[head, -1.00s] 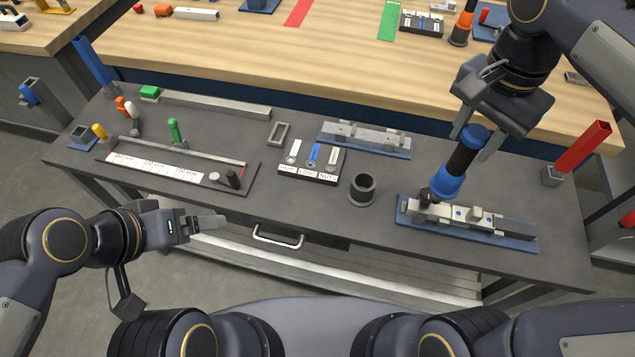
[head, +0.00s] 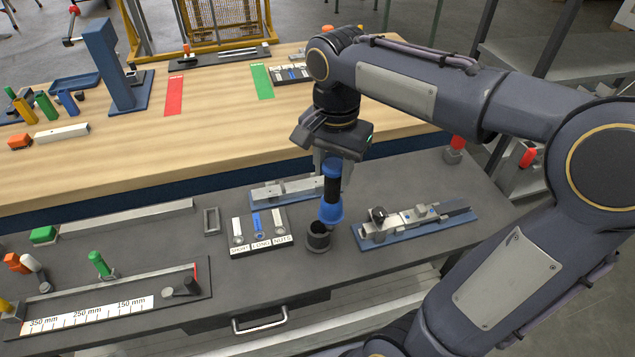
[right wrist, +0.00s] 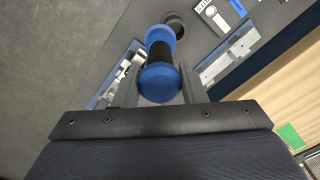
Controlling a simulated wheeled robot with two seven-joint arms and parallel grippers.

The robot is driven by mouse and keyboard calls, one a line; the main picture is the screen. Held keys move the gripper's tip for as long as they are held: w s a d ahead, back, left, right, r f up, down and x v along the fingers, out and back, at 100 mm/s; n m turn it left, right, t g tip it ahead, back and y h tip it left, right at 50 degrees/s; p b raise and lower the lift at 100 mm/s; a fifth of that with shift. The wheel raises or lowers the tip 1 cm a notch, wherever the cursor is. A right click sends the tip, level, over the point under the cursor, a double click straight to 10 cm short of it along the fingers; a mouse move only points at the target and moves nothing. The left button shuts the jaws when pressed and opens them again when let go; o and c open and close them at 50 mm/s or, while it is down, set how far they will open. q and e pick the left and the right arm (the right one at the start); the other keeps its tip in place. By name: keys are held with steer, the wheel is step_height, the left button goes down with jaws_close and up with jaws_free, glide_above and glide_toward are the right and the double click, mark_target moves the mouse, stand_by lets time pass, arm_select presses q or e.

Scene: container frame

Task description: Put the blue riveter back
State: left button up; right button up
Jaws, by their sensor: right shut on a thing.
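The blue riveter (head: 330,211), blue at both ends with a black middle, is held nearly upright in my right gripper (head: 332,178). The gripper's two fingers are shut on its upper part, as the right wrist view also shows the riveter (right wrist: 160,82) between them. Its lower blue end is at the dark round holder (head: 318,242), overlapping the back right of its rim in the head view. The holder (right wrist: 178,20) shows just past the riveter in the right wrist view. I cannot tell whether the tip is inside the rim. My left gripper is out of view.
A blue-based fixture with metal parts (head: 418,224) lies right of the holder, and another fixture (head: 292,191) lies behind it. A labelled tray (head: 258,232) stands to the left. A red upright piece (head: 456,146) stands at the back right.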

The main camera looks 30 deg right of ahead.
mark_target(331, 212)
steer(key=w+f, duration=0.3)
steer(key=f, duration=0.4)
steer(key=shift+w+a+f+p, duration=0.3)
steer(key=shift+a+f, duration=0.05)
steer(key=shift+f+b, duration=0.45)
steer(key=shift+f, duration=0.05)
steer(key=o, duration=1)
steer(key=shift+r, duration=0.15)
